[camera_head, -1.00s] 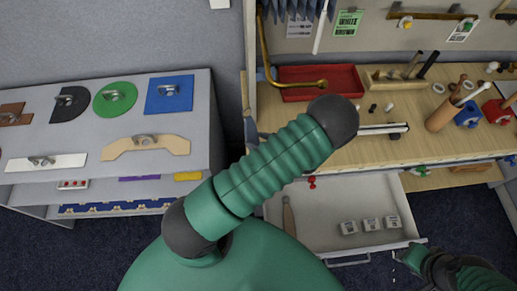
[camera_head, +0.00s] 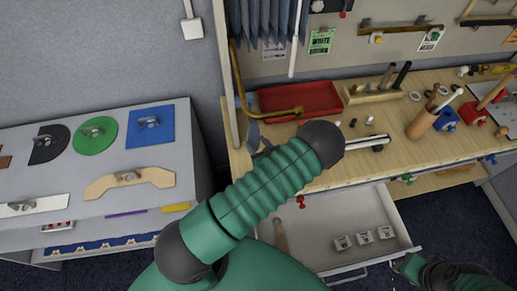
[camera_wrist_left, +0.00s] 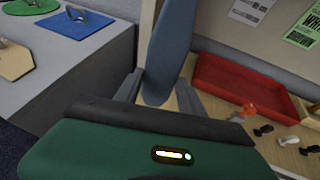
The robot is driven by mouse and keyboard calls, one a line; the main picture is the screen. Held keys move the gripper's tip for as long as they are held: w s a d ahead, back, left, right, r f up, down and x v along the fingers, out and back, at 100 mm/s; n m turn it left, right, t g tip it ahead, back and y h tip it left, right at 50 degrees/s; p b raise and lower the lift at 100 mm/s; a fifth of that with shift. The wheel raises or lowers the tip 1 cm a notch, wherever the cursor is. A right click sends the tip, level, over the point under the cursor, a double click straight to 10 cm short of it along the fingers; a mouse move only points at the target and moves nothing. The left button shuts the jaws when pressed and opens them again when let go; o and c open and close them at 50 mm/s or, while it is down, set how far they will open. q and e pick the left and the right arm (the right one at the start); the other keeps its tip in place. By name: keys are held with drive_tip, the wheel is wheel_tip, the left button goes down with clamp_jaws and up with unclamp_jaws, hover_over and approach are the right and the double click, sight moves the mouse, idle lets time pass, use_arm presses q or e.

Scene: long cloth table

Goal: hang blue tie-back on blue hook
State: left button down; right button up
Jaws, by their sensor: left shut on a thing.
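The blue tie-back is a blue-grey strip (camera_wrist_left: 167,48) standing up between the fingers of my left gripper (camera_wrist_left: 159,86) in the left wrist view. The gripper is shut on it. In the head view a small part of the strip (camera_head: 252,134) shows at the left end of the wooden bench, and my green forearm hides most of the left gripper. A small blue hook-like piece (camera_head: 490,160) sits on the bench's front edge at the right; its shape is too small to tell. My right gripper (camera_head: 408,264) is near the open drawer's right front corner; its jaws are unclear.
A red tray (camera_head: 300,101) and a brass rod (camera_head: 236,75) are near the strip. A blue pleated curtain (camera_head: 266,20) hangs above. Small green (camera_head: 408,180) and red (camera_head: 301,202) pieces line the bench edge. The drawer (camera_head: 325,225) is open. A grey cabinet (camera_head: 60,180) stands left.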

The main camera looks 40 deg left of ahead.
sight(257, 138)
use_arm(q)
drive_tip(key=shift+w+a+f, duration=0.15)
drive_tip(key=shift+w+a, duration=0.4)
drive_tip(key=shift+a, duration=0.3)
drive_tip(key=shift+w+a+b, duration=0.5)
drive_tip(key=shift+w+a, duration=0.15)
drive_tip(key=shift+w, duration=0.05)
drive_tip(key=shift+w+a+f+b, duration=0.35)
drive_tip(key=shift+f+b, duration=0.15)
drive_tip(key=shift+b, duration=0.1)
drive_tip(key=shift+w+a+f+b, duration=0.1)
drive_tip(key=shift+a+f+b, duration=0.25)
drive_tip(key=shift+d, duration=0.1)
drive_tip(key=c, duration=0.6)
unclamp_jaws()
